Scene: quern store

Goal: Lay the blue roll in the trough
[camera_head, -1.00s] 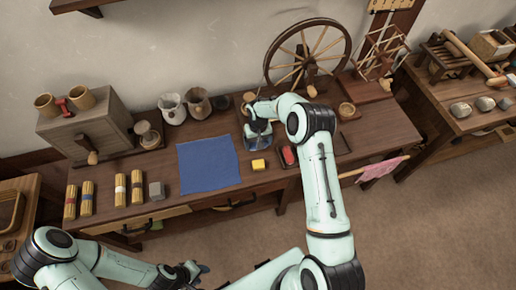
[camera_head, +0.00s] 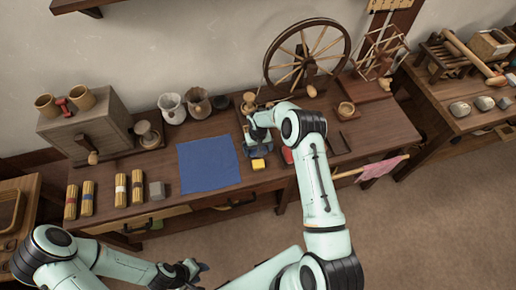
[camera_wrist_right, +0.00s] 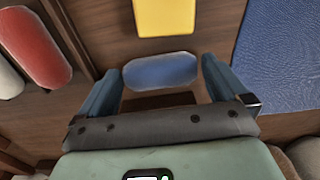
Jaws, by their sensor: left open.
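The blue roll (camera_wrist_right: 160,70) lies crosswise between the fingers of my right gripper (camera_wrist_right: 162,80) in the right wrist view. The fingers are spread wide, one by each end of the roll, and I see no clear grip on it. In the head view my right gripper (camera_head: 257,136) is low over the table and hides the roll. A dark-edged tray, likely the trough (camera_wrist_right: 72,28), holds a red roll (camera_wrist_right: 35,45) and part of a pale one. My arm partly covers the red roll in the head view (camera_head: 287,155). My left gripper (camera_head: 190,271) is open and empty in front of the table.
A yellow block (camera_head: 258,164) and a blue cloth (camera_head: 208,164) lie beside the right gripper. A spinning wheel (camera_head: 307,57) and jugs (camera_head: 172,108) stand at the back.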

